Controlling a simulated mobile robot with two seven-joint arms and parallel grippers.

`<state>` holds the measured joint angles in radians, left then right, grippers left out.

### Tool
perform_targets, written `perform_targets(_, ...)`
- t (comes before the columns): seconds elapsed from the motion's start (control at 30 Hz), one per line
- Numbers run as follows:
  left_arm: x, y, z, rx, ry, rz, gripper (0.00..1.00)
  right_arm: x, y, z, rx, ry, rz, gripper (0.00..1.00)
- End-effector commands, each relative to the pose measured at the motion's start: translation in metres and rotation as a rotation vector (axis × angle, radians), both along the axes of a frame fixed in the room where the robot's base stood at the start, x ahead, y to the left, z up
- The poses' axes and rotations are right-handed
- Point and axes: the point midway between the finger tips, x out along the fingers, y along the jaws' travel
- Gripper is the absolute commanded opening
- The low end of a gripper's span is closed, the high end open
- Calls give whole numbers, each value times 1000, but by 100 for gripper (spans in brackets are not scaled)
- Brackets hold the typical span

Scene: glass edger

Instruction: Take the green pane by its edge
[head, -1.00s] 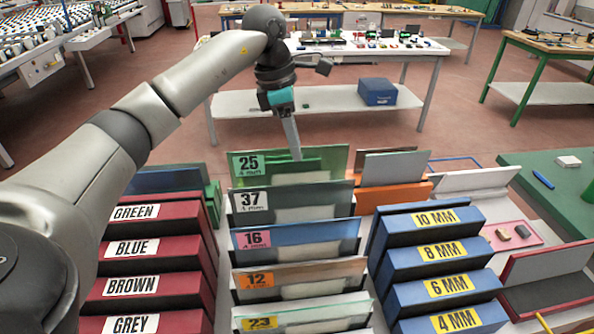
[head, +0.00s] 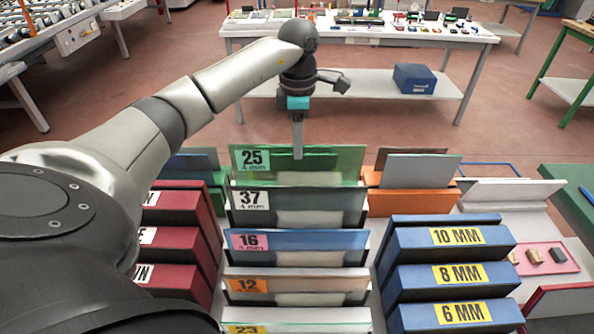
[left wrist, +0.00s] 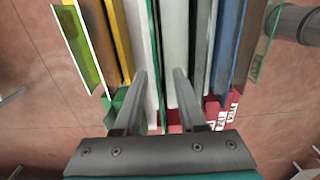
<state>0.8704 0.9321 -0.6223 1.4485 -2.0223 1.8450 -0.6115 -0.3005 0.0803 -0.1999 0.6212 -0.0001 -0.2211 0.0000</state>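The green pane (head: 335,167) labelled 25 stands upright as the farthest pane of the middle rack in the head view. My left gripper (head: 298,152) points down at this pane, with its fingertips overlapping the pane's upper part. In the left wrist view my left gripper (left wrist: 160,74) is open, its two fingers apart. A thin green edge (left wrist: 153,45) and a pale pane show between and beyond the fingers. I cannot tell whether a finger touches the glass. My right gripper is not in view.
Panes labelled 37 (head: 320,206), 16 (head: 320,240) and 12 (head: 320,280) stand close in front. A red rack (head: 180,236) is left, blue blocks (head: 440,262) are right. An orange rack (head: 415,200) stands behind right. A work table (head: 385,35) is further back.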

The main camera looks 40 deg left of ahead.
Motion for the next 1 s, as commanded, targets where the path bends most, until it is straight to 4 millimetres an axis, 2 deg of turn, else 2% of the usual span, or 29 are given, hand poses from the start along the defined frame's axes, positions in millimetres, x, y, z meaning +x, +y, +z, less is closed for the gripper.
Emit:
perform_targets(0.13,0,0,-8,0,0,0,40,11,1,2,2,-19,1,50)
perform_targets(0.5,0,4,-53,-1,1,0,40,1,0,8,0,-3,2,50)
perform_targets(0.77,1,4,-57,1,-1,0,40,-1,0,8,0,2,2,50)
perform_targets(0.83,1,4,-57,1,-1,0,36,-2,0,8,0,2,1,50)
perform_targets(1.0,1,4,-57,1,-1,0,16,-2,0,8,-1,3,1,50)
